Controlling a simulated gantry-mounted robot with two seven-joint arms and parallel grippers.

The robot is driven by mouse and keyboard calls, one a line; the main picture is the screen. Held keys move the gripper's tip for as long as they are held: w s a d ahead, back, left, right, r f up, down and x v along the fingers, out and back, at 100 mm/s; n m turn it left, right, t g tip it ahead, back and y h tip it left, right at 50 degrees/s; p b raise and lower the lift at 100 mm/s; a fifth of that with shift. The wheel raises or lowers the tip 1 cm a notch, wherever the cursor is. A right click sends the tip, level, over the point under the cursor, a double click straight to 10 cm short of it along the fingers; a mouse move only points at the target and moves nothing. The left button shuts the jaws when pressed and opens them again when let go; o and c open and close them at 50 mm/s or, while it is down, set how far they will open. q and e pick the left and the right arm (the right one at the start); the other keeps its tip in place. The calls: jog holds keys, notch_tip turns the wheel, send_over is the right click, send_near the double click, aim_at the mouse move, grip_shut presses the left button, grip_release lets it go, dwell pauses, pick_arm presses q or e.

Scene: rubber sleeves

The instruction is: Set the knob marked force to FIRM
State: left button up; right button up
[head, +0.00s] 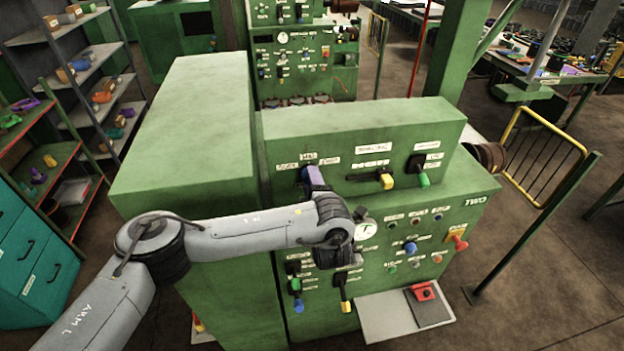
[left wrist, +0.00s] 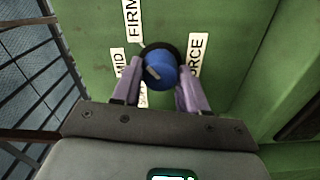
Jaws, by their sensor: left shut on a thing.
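The force knob (left wrist: 162,70) is a round blue knob on a black base, set in a green panel. A FORCE label (left wrist: 195,55) lies to its right in the left wrist view, partly covered. A FIRM label (left wrist: 132,20) lies up and left of it, and a MID label (left wrist: 120,64) to its left. A third label below is mostly hidden. My left gripper (left wrist: 160,76), with purple fingers, is shut on the knob.
The green machine (head: 400,220) also carries a yellow lever (head: 386,181), a green-tipped lever (head: 423,179), a gauge (head: 366,229) and several small buttons. Shelves (head: 75,80) stand at the left.

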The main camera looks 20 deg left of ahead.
dwell(0.3)
pick_arm(q)
jog(key=o, duration=1.1)
jog(key=shift+c, duration=0.2)
jog(key=p+v, duration=0.4)
jog(key=v, duration=0.6)
jog(key=shift+s+d, duration=0.25)
jog(key=shift+s, duration=0.05)
